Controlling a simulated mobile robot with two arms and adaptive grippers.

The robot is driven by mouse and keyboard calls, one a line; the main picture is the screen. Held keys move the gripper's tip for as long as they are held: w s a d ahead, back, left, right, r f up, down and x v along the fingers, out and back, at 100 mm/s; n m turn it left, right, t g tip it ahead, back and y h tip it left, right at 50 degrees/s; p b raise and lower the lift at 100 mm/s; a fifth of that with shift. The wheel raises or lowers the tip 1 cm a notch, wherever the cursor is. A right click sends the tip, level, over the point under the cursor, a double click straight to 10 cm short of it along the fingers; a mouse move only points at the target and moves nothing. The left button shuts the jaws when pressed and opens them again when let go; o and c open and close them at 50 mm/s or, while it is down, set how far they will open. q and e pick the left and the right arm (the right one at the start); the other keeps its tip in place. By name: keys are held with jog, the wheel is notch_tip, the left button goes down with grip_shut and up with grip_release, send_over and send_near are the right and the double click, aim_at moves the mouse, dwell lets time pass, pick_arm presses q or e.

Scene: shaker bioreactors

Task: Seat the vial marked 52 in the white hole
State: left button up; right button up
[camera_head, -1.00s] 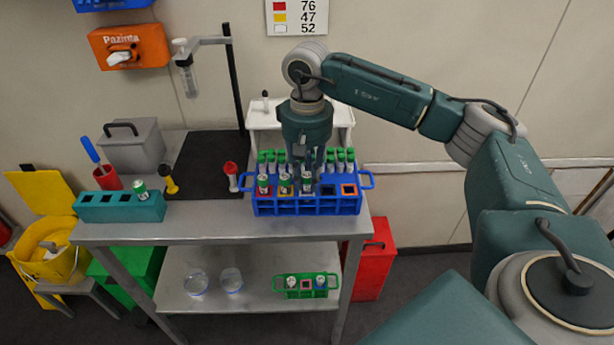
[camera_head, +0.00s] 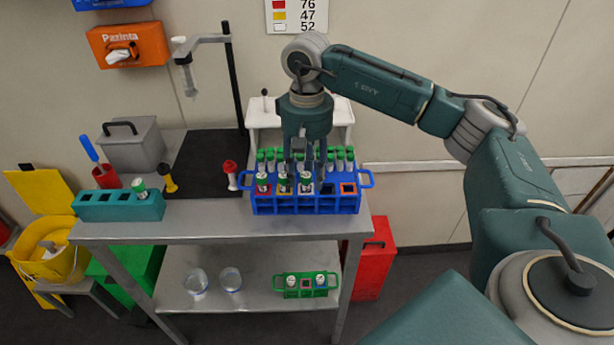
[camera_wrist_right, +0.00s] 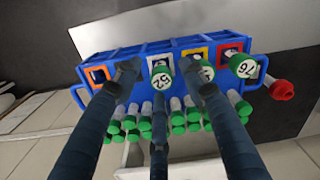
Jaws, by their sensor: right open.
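The vial marked 52 (camera_wrist_right: 162,80) has a green cap and stands in the white-framed hole (camera_wrist_right: 160,62) of the blue rack (camera_head: 305,205). In the head view the vial (camera_head: 306,182) is upright, level with its neighbours. My right gripper (camera_head: 305,170) is above the rack. In the right wrist view its fingers (camera_wrist_right: 158,82) are spread around the vial's cap, with gaps between them and it. The vial marked 76 (camera_wrist_right: 243,66) is in the red-framed hole, and another vial (camera_wrist_right: 203,70) in the yellow-framed one. My left gripper is not in view.
Several green-capped vials (camera_head: 345,158) stand along the rack's back. A dark hole and an orange-framed hole (camera_head: 349,189) are empty. A teal rack (camera_head: 118,207) stands at the left, and a white stand (camera_head: 340,113) is behind the blue rack. A colour chart (camera_head: 297,14) hangs on the wall.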

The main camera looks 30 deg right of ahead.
notch_tip(320, 180, up, 10)
jog(key=shift+r, duration=0.25)
jog(key=shift+s, duration=0.1)
